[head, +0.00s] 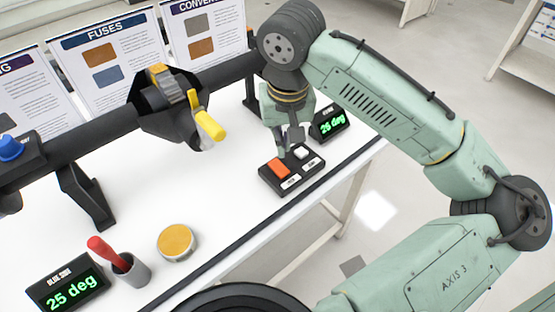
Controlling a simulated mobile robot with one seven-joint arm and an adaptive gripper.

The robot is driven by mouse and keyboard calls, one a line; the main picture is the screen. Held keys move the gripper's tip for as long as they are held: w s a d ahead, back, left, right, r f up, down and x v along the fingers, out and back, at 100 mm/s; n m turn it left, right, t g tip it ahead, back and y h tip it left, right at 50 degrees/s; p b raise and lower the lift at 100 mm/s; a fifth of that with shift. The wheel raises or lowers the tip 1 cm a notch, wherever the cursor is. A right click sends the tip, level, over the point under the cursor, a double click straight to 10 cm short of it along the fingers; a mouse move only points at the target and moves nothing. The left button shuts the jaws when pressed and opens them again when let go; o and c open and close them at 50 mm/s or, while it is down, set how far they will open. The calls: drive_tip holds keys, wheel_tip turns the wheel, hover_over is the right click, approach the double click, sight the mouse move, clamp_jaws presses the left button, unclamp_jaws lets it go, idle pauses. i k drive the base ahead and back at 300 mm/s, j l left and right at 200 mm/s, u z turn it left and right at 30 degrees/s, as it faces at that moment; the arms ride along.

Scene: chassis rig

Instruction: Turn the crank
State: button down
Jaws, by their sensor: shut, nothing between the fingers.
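The crank is a yellow handle (208,123) on a grey and yellow hub (172,88), set in a black housing (170,125) on the horizontal dark bar. The handle points down and to the right. My gripper (290,150) is to the right of the crank, clear of it, pointing down over a small black button box (292,170). I cannot tell whether the fingertips touch the box.
Another display (68,285) reading 25 deg is at front left, beside a grey cup with a red-handled tool (120,262) and a yellow-topped round tin (176,242). Posters stand behind the bar (90,145).

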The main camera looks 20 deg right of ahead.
sight(210, 133)
drive_tip(key=k, duration=1)
